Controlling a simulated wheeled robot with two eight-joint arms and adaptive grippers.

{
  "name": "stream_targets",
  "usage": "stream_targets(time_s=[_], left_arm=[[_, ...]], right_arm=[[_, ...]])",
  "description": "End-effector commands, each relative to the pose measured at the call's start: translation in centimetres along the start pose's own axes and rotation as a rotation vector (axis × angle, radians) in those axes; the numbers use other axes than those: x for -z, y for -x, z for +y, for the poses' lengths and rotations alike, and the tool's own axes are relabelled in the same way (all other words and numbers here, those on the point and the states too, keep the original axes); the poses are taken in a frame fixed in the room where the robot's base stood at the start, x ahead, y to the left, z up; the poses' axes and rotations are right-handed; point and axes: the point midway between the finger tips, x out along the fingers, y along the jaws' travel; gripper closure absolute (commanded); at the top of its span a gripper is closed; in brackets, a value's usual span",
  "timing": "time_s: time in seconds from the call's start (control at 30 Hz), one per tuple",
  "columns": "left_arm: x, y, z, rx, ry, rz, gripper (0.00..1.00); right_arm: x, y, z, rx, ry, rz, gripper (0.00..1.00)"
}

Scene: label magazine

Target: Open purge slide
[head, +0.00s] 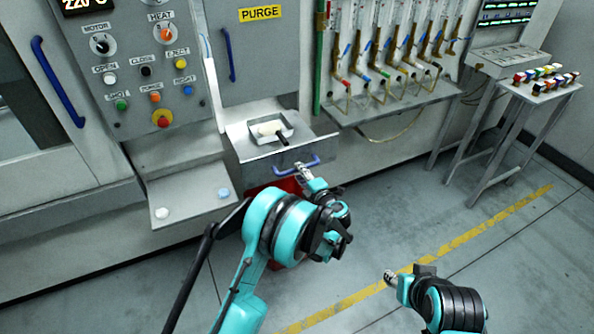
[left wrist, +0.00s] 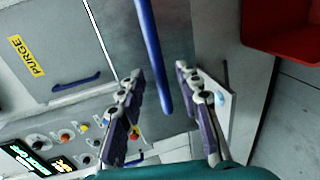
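The purge slide (head: 250,150) is a grey metal shelf below the PURGE sign, with a blue bar handle (head: 285,170) on its front. In the left wrist view the blue handle (left wrist: 152,55) runs in from the top, and its end lies in the gap between my fingers. My left gripper (head: 304,171) is at the right part of this handle. Its two fingers (left wrist: 165,95) are spread apart in the left wrist view, with visible room on both sides of the bar. My right gripper (head: 389,277) hangs low over the floor, apart from everything; its fingers are too small to judge.
A small tray with a dark handle (head: 283,139) and pale contents sits on the slide. A red bin (head: 290,185) stands below it. Control buttons (head: 162,118) are at left. A hose rack (head: 395,100) and a side table (head: 540,92) stand right.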

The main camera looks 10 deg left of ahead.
Motion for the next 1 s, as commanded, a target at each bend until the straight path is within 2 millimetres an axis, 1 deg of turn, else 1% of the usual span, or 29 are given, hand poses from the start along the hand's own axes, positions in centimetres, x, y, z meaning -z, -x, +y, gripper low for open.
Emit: stream_targets(time_s=[0.03,0.2,0.3,0.4,0.57,1.0], left_arm=[[-0.1,1.3,0.0,0.0,-0.001,-0.004,0.66],[-0.1,5.0,0.0,0.0,0.0,-0.004,0.66],[-0.1,6.7,0.0,0.0,0.0,-0.003,0.66],[-0.1,7.8,0.0,0.0,0.0,-0.002,0.66],[0.0,8.6,0.0,0.0,0.0,0.0,0.66],[0.0,8.6,0.0,-0.001,0.0,0.0,0.66]], right_arm=[[0.0,0.0,0.0,0.0,0.0,0.0,0.6],[0.0,0.0,0.0,0.0,0.0,0.0,0.6],[0.0,0.0,0.0,0.0,0.0,0.0,0.6],[0.0,0.0,0.0,0.0,0.0,0.0,0.6],[0.0,0.0,0.0,0.0,0.0,0.0,0.6],[0.0,0.0,0.0,0.0,0.0,0.0,0.6]])
